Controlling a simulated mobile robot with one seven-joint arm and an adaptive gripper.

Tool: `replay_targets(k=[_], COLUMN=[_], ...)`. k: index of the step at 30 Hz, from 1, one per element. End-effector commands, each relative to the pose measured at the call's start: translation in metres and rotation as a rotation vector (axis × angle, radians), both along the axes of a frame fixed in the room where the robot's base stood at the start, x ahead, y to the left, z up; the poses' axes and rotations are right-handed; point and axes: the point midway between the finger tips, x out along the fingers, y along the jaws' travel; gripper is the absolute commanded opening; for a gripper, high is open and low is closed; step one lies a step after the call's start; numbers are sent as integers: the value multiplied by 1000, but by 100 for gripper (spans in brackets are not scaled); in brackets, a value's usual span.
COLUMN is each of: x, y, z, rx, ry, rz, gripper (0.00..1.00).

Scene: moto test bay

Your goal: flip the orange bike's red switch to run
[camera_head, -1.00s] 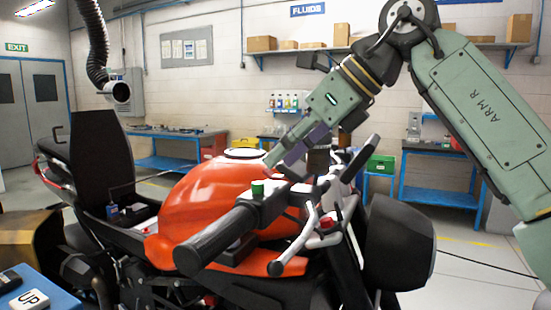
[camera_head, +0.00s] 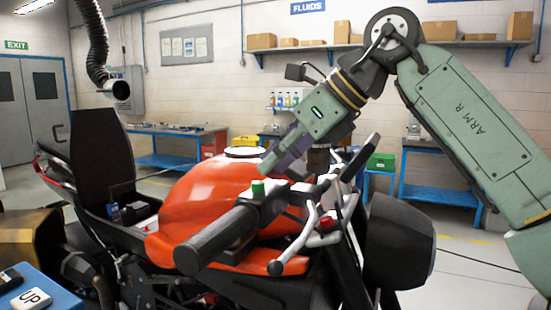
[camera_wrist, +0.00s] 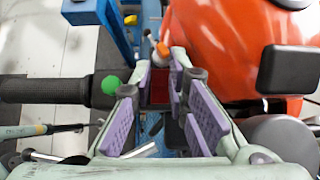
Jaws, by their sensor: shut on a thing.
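The orange bike (camera_head: 205,200) stands across the head view, its near handlebar grip (camera_head: 215,240) pointing to the lower left. A green button (camera_head: 258,188) sits on the bar's control housing; it also shows in the wrist view (camera_wrist: 110,85). My gripper (camera_head: 270,163) reaches down from the upper right to just behind the green button. In the wrist view my gripper (camera_wrist: 163,72) has its purple-padded fingers on both sides of a dark red piece (camera_wrist: 160,86), which looks like the red switch. The fingers partly hide it, and its position cannot be read. The head view hides it.
The brake lever (camera_head: 293,248) and a black mirror (camera_wrist: 290,70) are close to the gripper. The tank lies just beyond the fingertips. A blue stand with an UP button (camera_head: 32,298) is at lower left. Workbenches (camera_head: 165,150) line the back wall.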

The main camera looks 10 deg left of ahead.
Motion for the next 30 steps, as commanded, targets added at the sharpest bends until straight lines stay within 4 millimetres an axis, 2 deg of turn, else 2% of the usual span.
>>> replay_targets(k=[11,21,30], x=[0,2,2], y=[1,11,10], z=[0,0,-1], rx=[-15,-283,-341], ry=[2,55,69], rz=[1,1,1], gripper=[0,0,0])
